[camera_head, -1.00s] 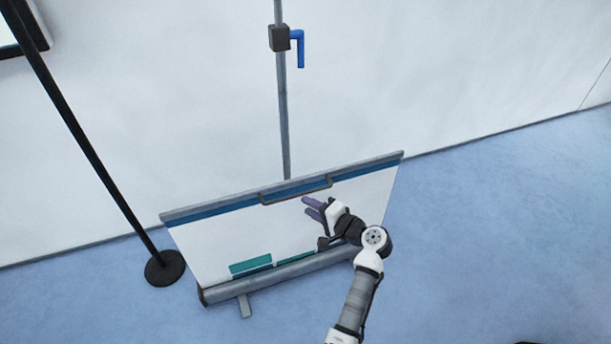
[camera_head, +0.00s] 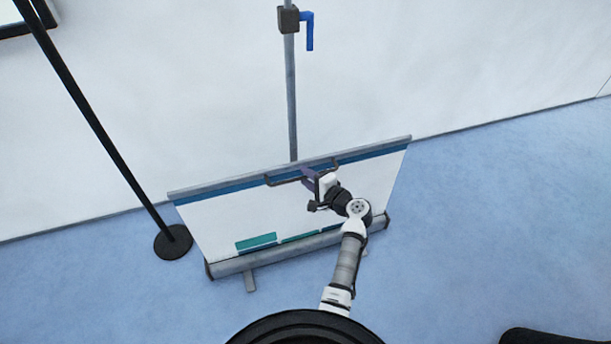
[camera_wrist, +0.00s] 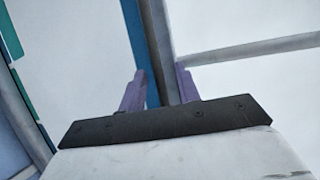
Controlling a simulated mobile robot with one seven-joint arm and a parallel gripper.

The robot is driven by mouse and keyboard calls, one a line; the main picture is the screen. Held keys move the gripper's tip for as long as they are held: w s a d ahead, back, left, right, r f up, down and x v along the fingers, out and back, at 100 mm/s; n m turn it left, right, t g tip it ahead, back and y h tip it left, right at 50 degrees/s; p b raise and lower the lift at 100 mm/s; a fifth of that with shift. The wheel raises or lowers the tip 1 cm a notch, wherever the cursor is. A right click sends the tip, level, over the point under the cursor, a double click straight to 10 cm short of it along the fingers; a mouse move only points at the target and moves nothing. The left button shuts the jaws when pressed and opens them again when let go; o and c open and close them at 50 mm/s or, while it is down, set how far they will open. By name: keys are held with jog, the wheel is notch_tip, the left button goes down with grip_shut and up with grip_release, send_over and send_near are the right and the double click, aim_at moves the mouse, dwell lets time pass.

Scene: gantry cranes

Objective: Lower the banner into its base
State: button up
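The banner (camera_head: 340,192) is a white sheet with a blue stripe under its grey top bar (camera_head: 220,186). Its lower edge meets the long grey base (camera_head: 290,252) on the floor, and the top bar is well above the base. A dark handle (camera_head: 268,181) is on the top bar. My gripper (camera_head: 309,173) is at the middle of this handle. In the wrist view, its purple fingers (camera_wrist: 160,92) stand apart on either side of the grey bar (camera_wrist: 158,40) and part of the blue stripe. Contact with the handle is hidden.
A grey pole (camera_head: 291,95) rises behind the banner, with a dark clamp (camera_head: 288,19) and blue lever (camera_head: 309,32). A black post on a round foot (camera_head: 173,242) stands at left.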

jog(key=shift+w+a+f, duration=0.1)
jog(key=shift+w+a, duration=0.25)
jog(key=shift+w, duration=0.1)
grip_shut()
